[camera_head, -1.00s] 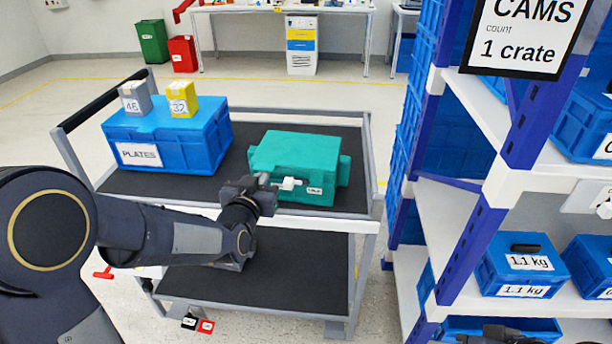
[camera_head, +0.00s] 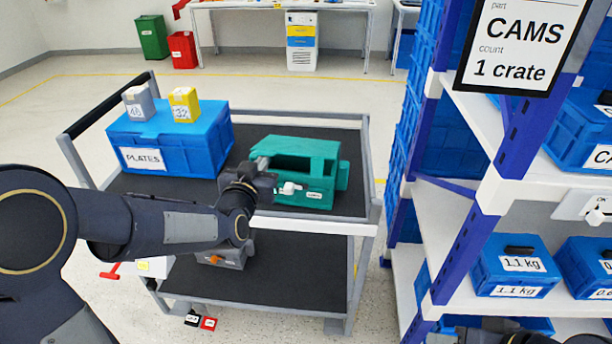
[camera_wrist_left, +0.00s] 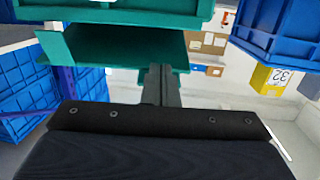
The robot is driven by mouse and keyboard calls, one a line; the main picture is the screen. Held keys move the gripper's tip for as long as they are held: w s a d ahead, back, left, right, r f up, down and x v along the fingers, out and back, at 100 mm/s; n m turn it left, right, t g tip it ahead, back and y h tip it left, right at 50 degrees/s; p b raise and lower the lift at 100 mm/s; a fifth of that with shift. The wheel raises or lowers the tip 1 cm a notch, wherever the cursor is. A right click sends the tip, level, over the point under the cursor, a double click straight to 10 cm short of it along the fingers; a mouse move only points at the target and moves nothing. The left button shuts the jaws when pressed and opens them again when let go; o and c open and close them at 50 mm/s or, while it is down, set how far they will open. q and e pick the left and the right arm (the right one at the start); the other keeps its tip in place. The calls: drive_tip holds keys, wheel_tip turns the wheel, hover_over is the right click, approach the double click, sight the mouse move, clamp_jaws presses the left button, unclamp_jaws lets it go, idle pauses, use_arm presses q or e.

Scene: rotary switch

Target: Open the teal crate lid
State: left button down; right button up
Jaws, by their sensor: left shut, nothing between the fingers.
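The teal crate (camera_head: 318,196) sits on the right of the cart's top shelf, with a white latch piece (camera_head: 289,188) and a small label on its front. Its lid (camera_head: 268,147) no longer lies flat over the top, and a dark hollow shows. In the left wrist view, which looks upside down, the crate body (camera_wrist_left: 120,8) and a teal panel (camera_wrist_left: 120,52), seemingly the lid, stand apart with a gap. My left gripper (camera_head: 273,187) is shut and empty at the crate's front left corner. Its fingers (camera_wrist_left: 158,84) overlap the panel's edge; contact is unclear.
A blue PLATES crate (camera_head: 185,150) stands left of the teal crate, carrying a grey box (camera_head: 137,103) and a yellow box (camera_head: 183,104). The cart's handle rail (camera_head: 108,103) is at the left. A shelf rack with blue crates (camera_head: 514,266) rises at the right.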

sight(264, 152)
use_arm(q)
drive_tip(key=shift+r, duration=0.3)
drive_tip(key=shift+w+d+r+p, duration=0.1)
drive_tip(key=shift+w+r+p, duration=0.6)
drive_tip(key=shift+r, duration=0.3)
drive_tip(key=shift+w+d+r+p, duration=0.1)
drive_tip(key=shift+w+r+p, duration=0.6)
drive_tip(key=shift+r, duration=0.25)
drive_tip(key=shift+w, duration=0.1)
drive_tip(key=shift+w+d+r+p, duration=0.1)
drive_tip(key=shift+w+r+p, duration=0.1)
drive_tip(key=shift+w+r, duration=0.4)
drive_tip(key=shift+w+d+r+p, duration=0.1)
drive_tip(key=shift+w+r+p, duration=0.1)
drive_tip(key=shift+w, duration=0.7)
drive_tip(key=shift+w+d+r+p, duration=0.1)
drive_tip(key=shift+w+r+p, duration=0.1)
drive_tip(key=shift+w+r, duration=0.4)
drive_tip(key=shift+w+f, duration=0.1)
drive_tip(key=shift+w, duration=0.25)
